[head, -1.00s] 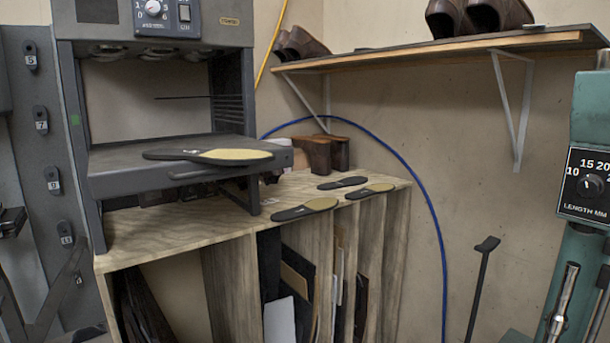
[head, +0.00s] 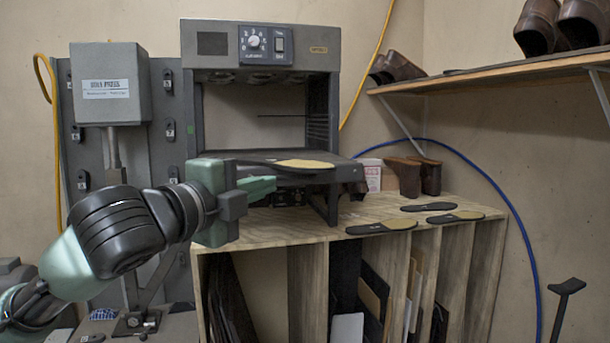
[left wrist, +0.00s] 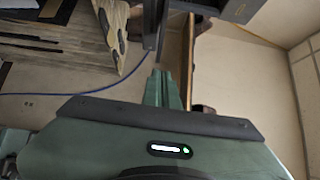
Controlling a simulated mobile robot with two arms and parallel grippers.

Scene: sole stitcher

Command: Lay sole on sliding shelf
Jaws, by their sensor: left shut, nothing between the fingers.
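A sole (head: 305,164), black at one end and tan at the other, lies on the dark sliding shelf (head: 340,160) of the grey heater. The shelf sticks out at the front of the heater. My left gripper (head: 265,186) is shut and empty, just in front of and below the left part of the shelf; I cannot tell if it touches. Its shut green fingers also show in the left wrist view (left wrist: 163,88), where the sole does not clearly show. My right gripper is not in view.
Several more soles, one of them here (head: 382,227), lie on the wooden rack top (head: 290,228). Brown shoe forms (head: 405,176) and a white box (head: 370,174) stand behind them. A sole press (head: 110,85) is at left. A shoe shelf (head: 500,68) hangs at upper right.

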